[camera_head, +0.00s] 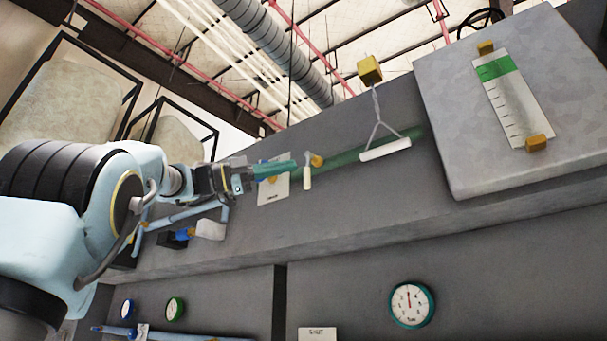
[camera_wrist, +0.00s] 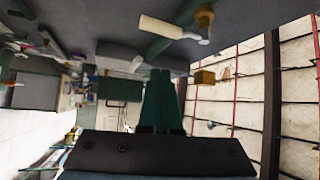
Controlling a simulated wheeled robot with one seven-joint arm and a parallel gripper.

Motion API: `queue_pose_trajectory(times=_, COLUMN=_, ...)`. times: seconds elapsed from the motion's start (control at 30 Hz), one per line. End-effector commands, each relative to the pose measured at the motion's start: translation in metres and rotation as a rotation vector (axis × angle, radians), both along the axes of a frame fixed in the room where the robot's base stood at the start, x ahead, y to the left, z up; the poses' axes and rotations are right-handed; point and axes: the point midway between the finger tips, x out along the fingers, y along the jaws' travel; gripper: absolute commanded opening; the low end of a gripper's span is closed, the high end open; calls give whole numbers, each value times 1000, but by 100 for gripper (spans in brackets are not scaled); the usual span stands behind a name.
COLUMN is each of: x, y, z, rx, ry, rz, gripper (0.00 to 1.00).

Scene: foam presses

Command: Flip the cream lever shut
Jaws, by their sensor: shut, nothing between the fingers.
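The cream lever (camera_head: 307,178) hangs from a yellow-orange pivot (camera_head: 316,160) on a green pipe (camera_head: 350,157). In the head view its handle points down, across the line of the pipe. It also shows large at the top of the wrist view as a cream handle (camera_wrist: 160,27) beside its pivot (camera_wrist: 204,18). My gripper (camera_head: 294,166) has its teal fingers together and empty. In the head view the fingertips are just left of the lever; a small gap seems to remain. In the wrist view the fingertips (camera_wrist: 160,73) are below the handle, apart from it.
A white pull bar (camera_head: 385,149) hangs on a cord from a yellow block (camera_head: 370,69) to the right. A label plate (camera_head: 274,190) is behind my gripper. A grey box (camera_head: 455,140) with a green-topped scale stands at right. A pale-handled blue fitting (camera_head: 210,229) is lower left.

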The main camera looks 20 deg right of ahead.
Motion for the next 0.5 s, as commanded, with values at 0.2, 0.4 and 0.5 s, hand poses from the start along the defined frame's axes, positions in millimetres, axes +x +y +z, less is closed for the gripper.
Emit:
queue_pose_trajectory(times=0.2, x=10, y=22, z=-2, rx=2, ry=3, rz=1, gripper=0)
queue_pose_trajectory(times=0.4, x=11, y=26, z=-1, rx=2, ry=3, rz=0, gripper=0)
queue_pose_trajectory(times=0.5, x=11, y=26, z=-1, rx=2, ry=3, rz=-1, gripper=0)
